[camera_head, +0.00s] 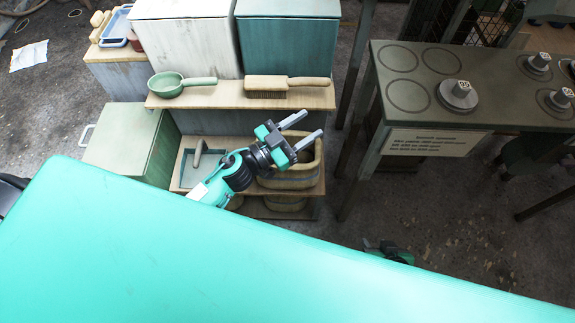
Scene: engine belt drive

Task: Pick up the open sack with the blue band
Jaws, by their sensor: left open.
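I see no open sack with a blue band in this view. My left gripper (312,123) is open and empty, with its two grey fingers apart and pointing to the upper right. It hangs in front of the shelf unit, over a basket-like container (292,178) on the lower shelf, and partly hides it. The fingers of my right gripper do not show; only a small dark and teal piece of mine shows past the edge of my large teal body.
A shelf (215,97) holds a green ladle (168,84) and a brush (266,84). A scoop (198,153) lies in a tray below. A green box (125,145) stands left. A table (440,108) with round discs and weights stands right. Floor (440,215) shows between.

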